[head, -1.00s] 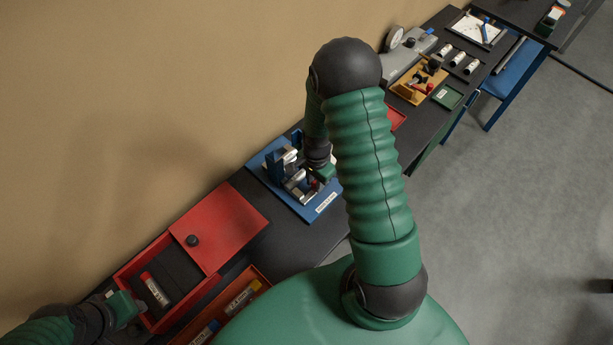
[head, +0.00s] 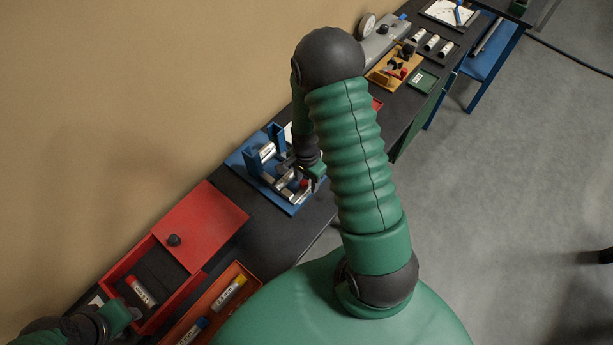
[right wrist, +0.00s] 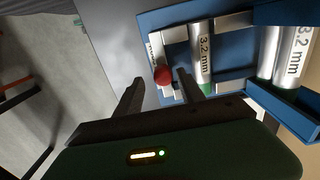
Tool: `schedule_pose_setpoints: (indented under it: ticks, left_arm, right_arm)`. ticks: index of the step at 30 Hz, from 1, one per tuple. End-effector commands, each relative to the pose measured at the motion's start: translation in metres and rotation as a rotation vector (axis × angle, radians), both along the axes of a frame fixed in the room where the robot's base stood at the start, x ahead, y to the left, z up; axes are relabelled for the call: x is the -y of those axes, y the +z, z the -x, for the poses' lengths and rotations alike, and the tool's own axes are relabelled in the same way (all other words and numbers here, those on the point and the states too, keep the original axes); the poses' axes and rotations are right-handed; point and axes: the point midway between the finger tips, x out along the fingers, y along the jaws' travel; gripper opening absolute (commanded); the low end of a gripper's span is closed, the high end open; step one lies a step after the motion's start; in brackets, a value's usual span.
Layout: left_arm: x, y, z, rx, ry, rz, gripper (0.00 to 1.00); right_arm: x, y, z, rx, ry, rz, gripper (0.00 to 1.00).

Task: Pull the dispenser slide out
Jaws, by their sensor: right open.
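The dispenser is a blue fixture (head: 243,162) on the dark bench in the head view. It also shows in the right wrist view (right wrist: 152,22), with silver cylinders (right wrist: 201,52) marked 3.2 mm. A round red knob (right wrist: 162,75) sits at its near end, on what looks like the slide. My right gripper (right wrist: 158,78) is open, and the knob appears between its fingertips in the picture. I cannot tell whether they touch. In the head view the right gripper (head: 314,171) is over the dispenser's right side. My left gripper (head: 122,314) is by the red box; its jaws are unclear.
The red box (head: 205,222) has a lid with a black knob (head: 174,240) and a red-and-white cylinder (head: 141,291) inside. An orange tray (head: 246,270) with cylinders is in front. A yellow fixture (head: 384,75) and green tray (head: 423,81) stand farther along. Open floor lies right.

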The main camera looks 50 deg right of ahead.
Motion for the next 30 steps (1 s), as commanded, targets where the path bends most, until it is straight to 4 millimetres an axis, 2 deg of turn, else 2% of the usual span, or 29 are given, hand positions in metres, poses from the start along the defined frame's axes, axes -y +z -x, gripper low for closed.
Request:
schedule_pose_setpoints:
  ticks: [5,15,18,24,30]
  left_arm:
    - [0.0,-0.007,0.0,0.0,0.0,0.0,0.36]
    - [0.0,-0.023,0.0,0.0,0.0,0.0,0.36]
    - [0.0,-0.025,0.0,0.0,0.0,0.0,0.36]
    - [0.0,-0.027,0.0,0.0,0.0,0.0,0.36]
    - [0.0,-0.026,0.0,0.0,0.0,0.0,0.36]
  right_arm:
    - [0.0,0.023,-0.002,0.007,0.002,0.004,0.46]
    - [0.004,0.121,0.0,0.01,0.002,0.001,0.46]
    - [0.005,0.143,0.0,0.008,0.0,-0.001,0.46]
    - [0.005,0.165,0.001,0.002,0.0,-0.003,0.46]
    - [0.005,0.167,0.001,0.001,0.0,-0.003,0.46]
